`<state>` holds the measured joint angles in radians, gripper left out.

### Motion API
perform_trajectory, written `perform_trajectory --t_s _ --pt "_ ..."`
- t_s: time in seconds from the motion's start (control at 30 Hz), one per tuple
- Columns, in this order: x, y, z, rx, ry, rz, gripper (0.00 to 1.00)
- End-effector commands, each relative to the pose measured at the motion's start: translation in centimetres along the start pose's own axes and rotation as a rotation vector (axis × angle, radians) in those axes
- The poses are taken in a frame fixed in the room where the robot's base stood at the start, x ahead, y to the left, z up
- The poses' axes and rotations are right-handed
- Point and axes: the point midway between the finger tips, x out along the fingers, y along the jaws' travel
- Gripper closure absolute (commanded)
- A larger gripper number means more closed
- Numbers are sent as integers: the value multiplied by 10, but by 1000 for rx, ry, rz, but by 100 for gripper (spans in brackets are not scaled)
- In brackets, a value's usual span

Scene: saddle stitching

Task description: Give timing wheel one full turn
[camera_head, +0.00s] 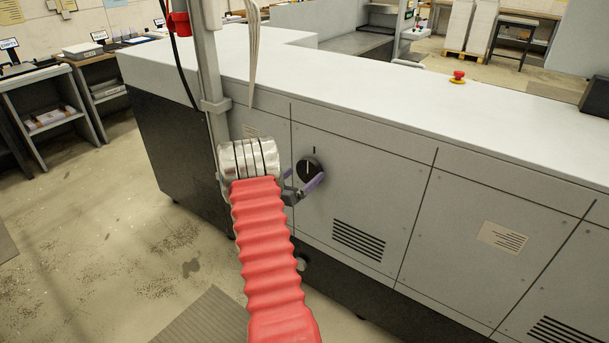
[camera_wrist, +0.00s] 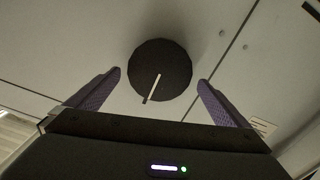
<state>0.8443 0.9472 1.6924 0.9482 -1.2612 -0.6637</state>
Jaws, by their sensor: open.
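The timing wheel is a round black knob (camera_head: 309,169) with a white pointer line, on the grey front panel of the machine. In the wrist view the black knob (camera_wrist: 160,70) sits ahead, between and slightly beyond my two purple fingertips, its white line slanting down and to the left. My gripper (camera_head: 300,186) is open in front of the knob, and it also shows in the wrist view (camera_wrist: 160,82). A visible gap separates each finger from the knob there. In the head view my red-sleeved arm hides part of the panel left of the knob.
The machine's white top (camera_head: 400,90) runs above the panel, with a red emergency button (camera_head: 458,77) on it. Vent slots (camera_head: 358,240) lie below right of the knob. A grey post (camera_head: 210,70) stands left. A grey mat (camera_head: 205,318) lies on the floor.

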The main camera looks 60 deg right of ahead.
Motion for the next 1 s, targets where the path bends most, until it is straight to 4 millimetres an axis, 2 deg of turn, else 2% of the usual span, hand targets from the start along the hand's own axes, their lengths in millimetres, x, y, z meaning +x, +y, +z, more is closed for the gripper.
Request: perform_trajectory --t_s 0.1,0.2,0.53,1.0 --pt "14 0 0 1 0 1 0" --pt "20 0 0 1 0 0 0" --pt "22 0 0 0 0 -1 0" --pt "22 -1 0 0 0 -2 33"
